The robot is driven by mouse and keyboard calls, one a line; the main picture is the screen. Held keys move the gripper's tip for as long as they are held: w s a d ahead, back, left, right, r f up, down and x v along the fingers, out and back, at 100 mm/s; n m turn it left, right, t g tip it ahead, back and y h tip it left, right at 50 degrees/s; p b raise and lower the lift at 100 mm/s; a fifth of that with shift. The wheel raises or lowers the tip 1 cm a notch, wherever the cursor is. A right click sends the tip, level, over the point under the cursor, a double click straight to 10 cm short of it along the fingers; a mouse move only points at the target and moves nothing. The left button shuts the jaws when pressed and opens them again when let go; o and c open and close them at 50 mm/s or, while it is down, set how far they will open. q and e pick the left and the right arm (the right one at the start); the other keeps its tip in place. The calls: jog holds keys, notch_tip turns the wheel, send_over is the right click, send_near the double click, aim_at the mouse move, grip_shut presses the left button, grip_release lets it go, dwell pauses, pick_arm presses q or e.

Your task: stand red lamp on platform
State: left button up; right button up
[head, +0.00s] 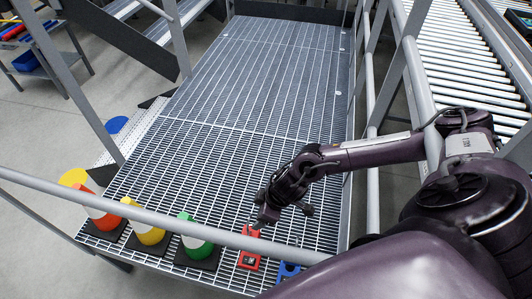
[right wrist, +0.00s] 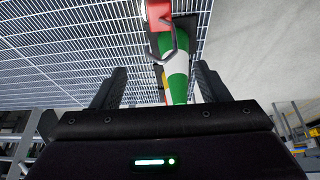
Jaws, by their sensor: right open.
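The red lamp (head: 249,252) stands on the grated platform (head: 240,110) near its front edge, in the lower middle of the head view. In the right wrist view the red lamp (right wrist: 158,13) shows at the top edge, partly cut off, with a grey loop handle toward the camera. My right gripper (head: 276,210) is just beyond and above the red lamp in the head view. Its two fingers stand wide apart in the right wrist view (right wrist: 160,85), with nothing held between them. My left gripper is out of view.
A green cone (head: 192,240), yellow cone (head: 148,232) and red-orange cone (head: 103,217) line the platform's front left. A blue object (head: 288,271) stands right of the lamp. A grey rail (head: 150,213) crosses in front. The platform's middle and far part are clear.

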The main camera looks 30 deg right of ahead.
jog(key=shift+v, duration=2.15)
